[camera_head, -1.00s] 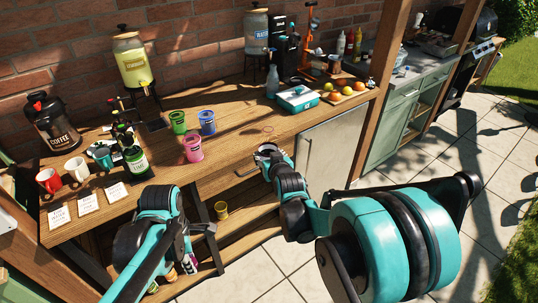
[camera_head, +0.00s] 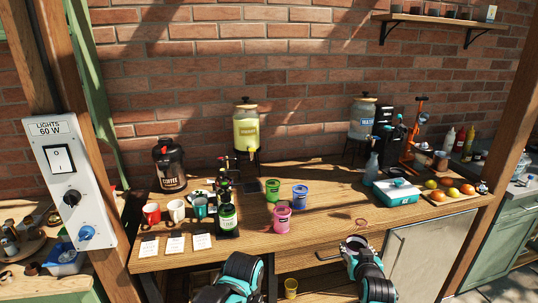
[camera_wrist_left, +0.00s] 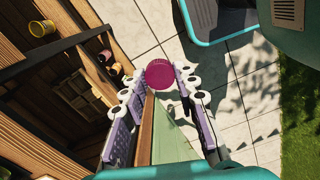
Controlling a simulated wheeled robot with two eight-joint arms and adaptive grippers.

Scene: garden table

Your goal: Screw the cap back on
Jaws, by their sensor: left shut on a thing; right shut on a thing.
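In the left wrist view my left gripper (camera_wrist_left: 158,80) is shut on a round, flat-looking magenta thing (camera_wrist_left: 159,73), which could be the cap. It sits between the fingertips. In the head view only the left wrist shows at the bottom; its fingers are hidden. My right gripper (camera_head: 357,243) is at the front edge of the wooden table (camera_head: 320,212). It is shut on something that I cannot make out. A dark green bottle (camera_head: 228,218) stands upright on the table, left of the middle; whether it has a cap is unclear.
Pink (camera_head: 282,218), green (camera_head: 272,190) and blue (camera_head: 300,196) cups stand mid-table. Mugs, including a red one (camera_head: 151,213), and white cards (camera_head: 175,244) are at the left. A teal box (camera_head: 396,192) is at the right. A thin reddish ring (camera_head: 361,222) marks clear tabletop.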

